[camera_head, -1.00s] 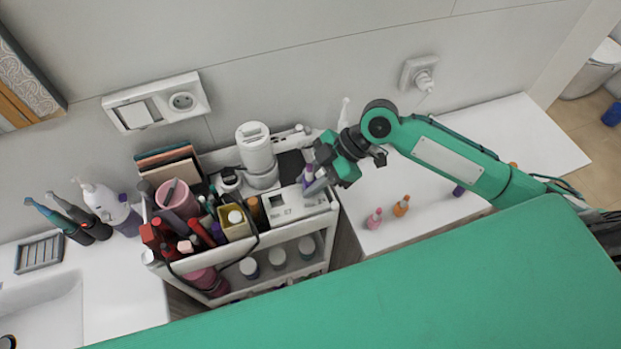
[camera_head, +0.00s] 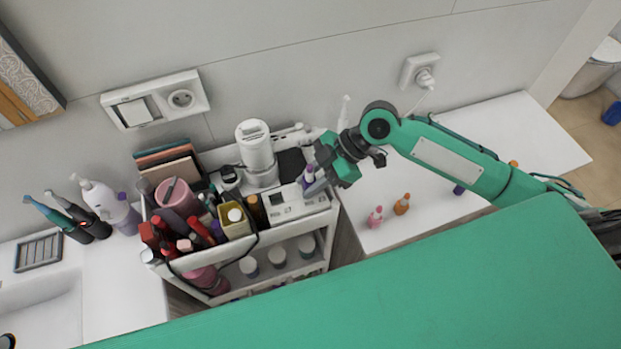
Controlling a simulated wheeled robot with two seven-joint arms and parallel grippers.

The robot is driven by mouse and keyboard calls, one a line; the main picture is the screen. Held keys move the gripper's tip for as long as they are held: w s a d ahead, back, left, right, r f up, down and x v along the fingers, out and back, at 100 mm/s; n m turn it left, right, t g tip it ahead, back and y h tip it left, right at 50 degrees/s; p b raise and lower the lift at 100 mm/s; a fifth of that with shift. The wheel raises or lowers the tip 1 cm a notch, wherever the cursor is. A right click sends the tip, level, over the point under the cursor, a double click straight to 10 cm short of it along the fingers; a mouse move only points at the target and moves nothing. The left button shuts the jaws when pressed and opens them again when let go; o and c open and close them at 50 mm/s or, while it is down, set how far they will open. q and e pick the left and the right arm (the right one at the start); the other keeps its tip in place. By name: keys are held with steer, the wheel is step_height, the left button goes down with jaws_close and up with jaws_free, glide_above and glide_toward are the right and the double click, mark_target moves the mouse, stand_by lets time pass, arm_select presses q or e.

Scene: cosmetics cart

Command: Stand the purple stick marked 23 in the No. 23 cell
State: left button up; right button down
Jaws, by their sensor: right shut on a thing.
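My right gripper (camera_head: 316,182) is at the right end of the cart's top, shut on a small purple stick (camera_head: 309,176). The stick looks roughly upright, with its lower end at the white cell block (camera_head: 297,206). The gripper hides part of the stick, and I cannot read a mark on it. The block has small number labels on its front, too small to read surely. I cannot tell whether the stick's foot is inside a cell or just above it. My left gripper is not in view.
The cart (camera_head: 245,244) is crowded on its left with a pink cup (camera_head: 177,198) and several cosmetics. A white cylindrical device (camera_head: 256,150) stands behind the block. On the right counter are a pink bottle (camera_head: 375,216), an orange bottle (camera_head: 402,204) and another purple stick (camera_head: 459,189).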

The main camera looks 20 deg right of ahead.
steer(key=shift+r, duration=0.1)
steer(key=shift+r+p, duration=0.4)
steer(key=shift+p, duration=0.15)
steer(key=shift+w+d, duration=0.1)
stand_by(1.6)
steer(key=shift+f, duration=0.55)
steer(key=shift+r, duration=0.1)
steer(key=shift+r+p, duration=0.4)
steer(key=shift+r, duration=0.05)
stand_by(0.5)
